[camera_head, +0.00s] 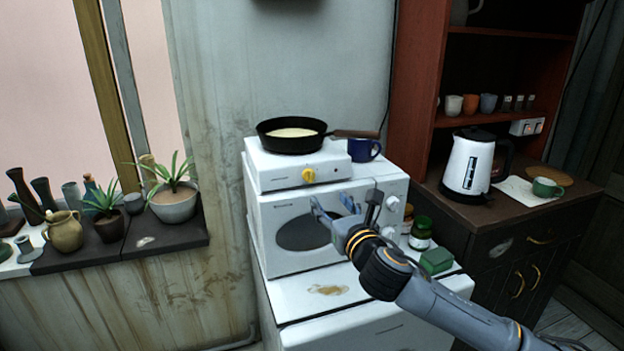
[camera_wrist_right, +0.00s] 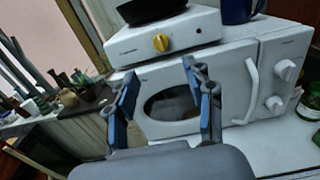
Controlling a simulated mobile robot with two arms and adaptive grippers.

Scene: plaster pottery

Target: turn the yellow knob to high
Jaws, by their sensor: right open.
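The yellow knob (camera_head: 308,175) is on the front of a small white hot plate (camera_head: 275,178), which stands on top of a white microwave (camera_head: 270,232). My left gripper is not in view.
A black frying pan (camera_head: 291,134) with pale batter sits on the hot plate, its handle pointing right. A blue mug (camera_head: 363,149) stands beside it. The microwave handle (camera_wrist_right: 252,90) juts out at the right. Jars (camera_head: 421,233) and a green block (camera_head: 436,260) stand to the right.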

